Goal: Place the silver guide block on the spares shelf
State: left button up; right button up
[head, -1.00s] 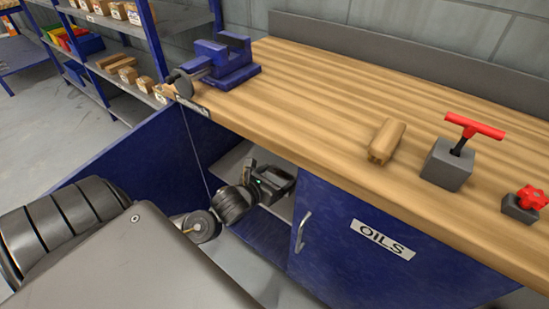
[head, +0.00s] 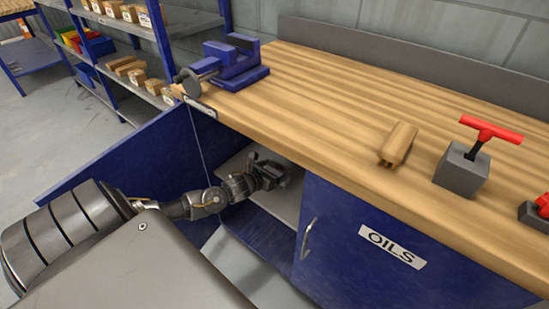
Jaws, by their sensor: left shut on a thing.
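My left gripper (head: 272,172) is inside the open cabinet bay under the bench, just above its pale grey shelf (head: 288,207). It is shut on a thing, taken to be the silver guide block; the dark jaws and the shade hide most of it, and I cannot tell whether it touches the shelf. A label (head: 200,107) on the bench edge above this bay is too small to read, so I cannot confirm that this is the spares shelf. My right gripper is not in view.
The blue door (head: 125,165) stands open at the left; the OILS door (head: 375,240) is shut. On the bench (head: 310,95) are a blue vise (head: 238,62), a wooden block (head: 398,143) and a red-handled grey block (head: 462,170). The bay's front shelf area looks clear.

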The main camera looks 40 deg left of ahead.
pick_arm(q)
jog(key=f, duration=0.3)
jog(key=shift+w+a+b, duration=0.2)
jog(key=shift+b, duration=0.15)
jog(key=shift+f, duration=0.15)
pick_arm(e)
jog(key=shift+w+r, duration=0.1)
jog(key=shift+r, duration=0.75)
pick_arm(q)
jog(key=shift+f, duration=0.2)
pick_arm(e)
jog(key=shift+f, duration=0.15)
pick_arm(q)
jog(key=o, duration=1.4)
jog(key=shift+c, duration=0.2)
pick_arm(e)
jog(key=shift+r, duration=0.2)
